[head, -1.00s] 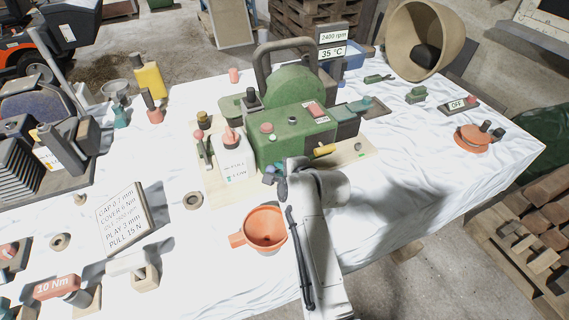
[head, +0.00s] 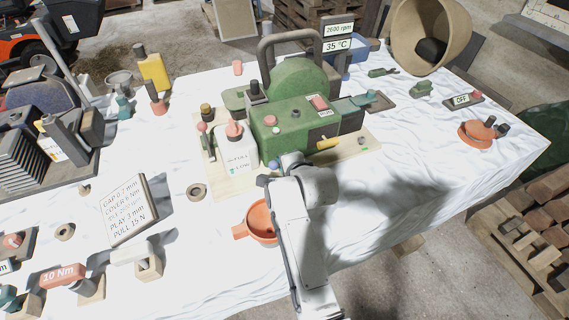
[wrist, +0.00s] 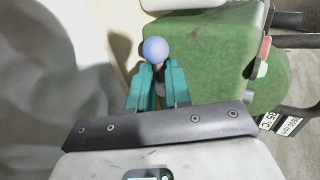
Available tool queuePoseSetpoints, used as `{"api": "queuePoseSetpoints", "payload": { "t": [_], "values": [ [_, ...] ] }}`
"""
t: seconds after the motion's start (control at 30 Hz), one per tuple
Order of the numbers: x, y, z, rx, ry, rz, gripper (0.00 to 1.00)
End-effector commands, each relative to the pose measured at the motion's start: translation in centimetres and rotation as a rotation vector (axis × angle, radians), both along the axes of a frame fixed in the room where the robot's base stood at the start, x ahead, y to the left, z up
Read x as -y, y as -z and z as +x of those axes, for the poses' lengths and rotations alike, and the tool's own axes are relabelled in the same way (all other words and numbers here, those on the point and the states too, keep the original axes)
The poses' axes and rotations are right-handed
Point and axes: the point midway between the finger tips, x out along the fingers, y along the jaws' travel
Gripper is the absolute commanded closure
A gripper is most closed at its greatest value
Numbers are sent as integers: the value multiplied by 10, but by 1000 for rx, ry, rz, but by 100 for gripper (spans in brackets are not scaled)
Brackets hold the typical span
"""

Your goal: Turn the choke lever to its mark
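The green engine (head: 290,128) stands on a pale wooden board on the white-covered table. A small lever with a blue ball knob (head: 273,164) sits at its near side; I take it to be the choke lever. In the wrist view the blue knob (wrist: 155,49) is just beyond the teal fingertips of my gripper (wrist: 160,72). The fingers stand a little apart, with the lever's grey stem seen between them. I cannot tell whether they touch it. In the head view my arm hides most of the gripper. I cannot make out the mark.
An orange funnel-like cup (head: 258,222) lies beside my arm. A white bottle (head: 236,146) and a yellow handle (head: 328,144) flank the lever on the engine's near side. A display (head: 337,37) reads 2600 rpm and 35 °C. The table's right front is clear.

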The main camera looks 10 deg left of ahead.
Motion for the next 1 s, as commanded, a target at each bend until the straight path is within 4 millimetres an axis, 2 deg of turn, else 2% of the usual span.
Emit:
{"api": "queuePoseSetpoints", "payload": {
  "t": [0.03,0.2,0.57,0.77,1.0],
  "values": [
    [-1,2,-2,-3,-5,-4,78],
    [-1,2,-1,-3,-4,-3,62],
    [1,-2,-3,0,-1,0,61],
    [11,-12,-17,0,-1,0,61],
    [28,-32,-43,1,-2,-1,61]
  ]
}}
